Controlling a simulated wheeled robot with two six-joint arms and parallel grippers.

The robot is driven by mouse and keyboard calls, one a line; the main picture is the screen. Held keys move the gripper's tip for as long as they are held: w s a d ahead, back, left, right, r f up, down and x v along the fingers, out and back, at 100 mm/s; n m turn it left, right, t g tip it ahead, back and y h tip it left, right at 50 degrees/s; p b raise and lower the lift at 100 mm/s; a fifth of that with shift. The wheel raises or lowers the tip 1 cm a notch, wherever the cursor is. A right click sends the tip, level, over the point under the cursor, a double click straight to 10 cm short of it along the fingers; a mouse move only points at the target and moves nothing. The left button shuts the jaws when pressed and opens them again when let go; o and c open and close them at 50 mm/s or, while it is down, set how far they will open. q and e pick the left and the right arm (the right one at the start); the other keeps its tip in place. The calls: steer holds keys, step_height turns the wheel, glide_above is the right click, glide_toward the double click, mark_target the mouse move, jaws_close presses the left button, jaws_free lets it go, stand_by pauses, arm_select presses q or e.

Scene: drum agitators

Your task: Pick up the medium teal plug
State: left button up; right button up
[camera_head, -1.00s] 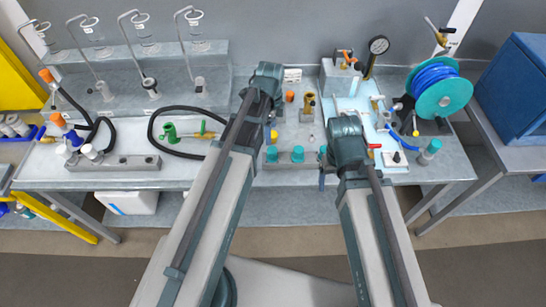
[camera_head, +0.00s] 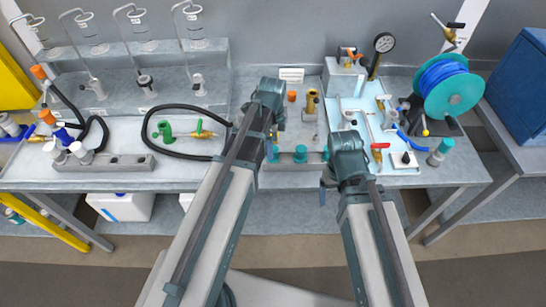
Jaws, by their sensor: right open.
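A grey rack (camera_head: 290,178) at the front middle of the bench holds a row of teal plugs. The middle teal plug (camera_head: 300,153) stands upright in plain view between my two arms. The left teal plug (camera_head: 272,153) is partly covered by my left arm, and another (camera_head: 326,154) is mostly hidden beside my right gripper. Which is the medium one I cannot tell for sure. My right gripper (camera_head: 324,184) is open, pointing down by the rack's right end. My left gripper (camera_head: 276,117) is over the bench behind the rack, its fingers mostly hidden by its wrist.
Right of the rack, a pale blue mat (camera_head: 385,110) holds valves and red-handled parts. A teal-topped grey plug (camera_head: 441,150) stands at the bench's right. A blue hose reel (camera_head: 450,85) and a pressure gauge (camera_head: 384,42) stand behind. A black hose (camera_head: 160,145) loops at left.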

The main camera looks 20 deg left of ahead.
arm_select(q)
step_height(320, 180, down, 4)
steer(key=b, duration=0.3)
steer(key=shift+d+f, duration=0.1)
steer(key=shift+d, duration=0.05)
jaws_close()
